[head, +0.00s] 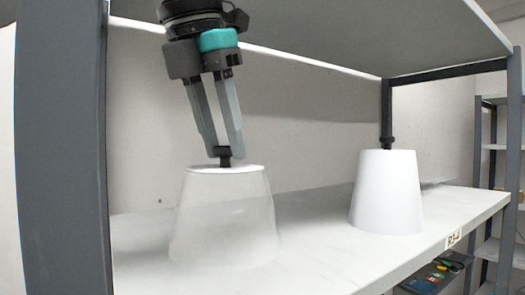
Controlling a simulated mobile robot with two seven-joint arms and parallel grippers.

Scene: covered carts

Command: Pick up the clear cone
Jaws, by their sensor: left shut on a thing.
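The clear cone (224,220) is a see-through, flat-topped cover with a white top and a small dark knob. It is upright over the left part of the shelf board (310,262). My left gripper (224,155) comes down from above, its two grey fingers shut on the dark knob. I cannot tell whether the cone's lower rim touches the board. Nothing shows clearly inside it. A white opaque cone (386,192) with a dark knob stands on the board to the right. My right gripper is not in view.
A thick grey post (62,150) stands at the left. An upper shelf (330,28) hangs above, and a dark post (386,112) rises behind the white cone. A label (454,238) is on the board's front edge. Small coloured things (440,272) lie lower right. Bare board separates the cones.

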